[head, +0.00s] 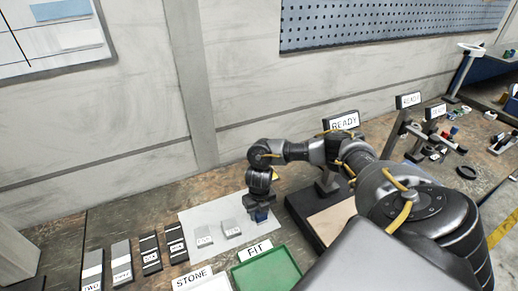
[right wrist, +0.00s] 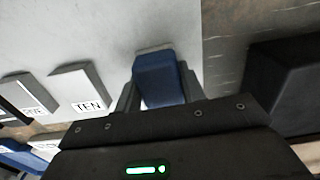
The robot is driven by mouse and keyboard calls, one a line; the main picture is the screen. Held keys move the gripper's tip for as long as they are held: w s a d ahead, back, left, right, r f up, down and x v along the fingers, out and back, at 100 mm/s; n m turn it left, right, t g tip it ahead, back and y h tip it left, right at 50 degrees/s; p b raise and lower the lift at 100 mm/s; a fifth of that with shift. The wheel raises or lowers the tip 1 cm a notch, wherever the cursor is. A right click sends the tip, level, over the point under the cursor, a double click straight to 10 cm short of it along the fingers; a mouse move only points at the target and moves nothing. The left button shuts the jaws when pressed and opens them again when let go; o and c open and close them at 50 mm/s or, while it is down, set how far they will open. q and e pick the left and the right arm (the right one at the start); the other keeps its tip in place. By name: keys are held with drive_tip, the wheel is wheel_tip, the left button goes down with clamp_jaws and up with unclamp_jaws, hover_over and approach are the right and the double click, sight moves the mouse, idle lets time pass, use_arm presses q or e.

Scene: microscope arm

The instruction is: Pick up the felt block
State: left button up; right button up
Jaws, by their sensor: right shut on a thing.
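The felt block is most likely the blue block (head: 262,216) between the fingers of my right gripper (head: 260,206), over the right part of the pale sheet (head: 205,218). In the right wrist view the blue block (right wrist: 160,80) sits between the two fingers, which close on its sides. A thin pale edge shows at its far end. I cannot tell whether the block touches the sheet. No readable label shows on it. My left gripper is out of view.
Two grey labelled blocks (head: 231,229) lie on the sheet to the left of the gripper. Several labelled blocks (head: 150,253) stand in a row farther left. A green tray (head: 268,272) marked FIT and a white STONE tray are in front. A dark stand (head: 318,215) is close on the right.

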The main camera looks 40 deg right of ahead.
drive_tip(key=shift+r, duration=0.45)
wheel_tip(320, 180, up, 2)
drive_tip(key=shift+r, duration=0.25)
drive_tip(key=s+d+r, duration=0.1)
drive_tip(key=s+r, duration=0.2)
drive_tip(key=s, duration=0.1)
drive_tip(key=s+d+r, duration=0.1)
drive_tip(key=s+r, duration=0.2)
drive_tip(key=s, duration=0.2)
drive_tip(key=s+d+r, duration=0.2)
drive_tip(key=s+r, duration=0.1)
drive_tip(key=s, duration=0.1)
drive_tip(key=shift+s+r+b, duration=0.2)
drive_tip(key=shift+r+b, duration=0.15)
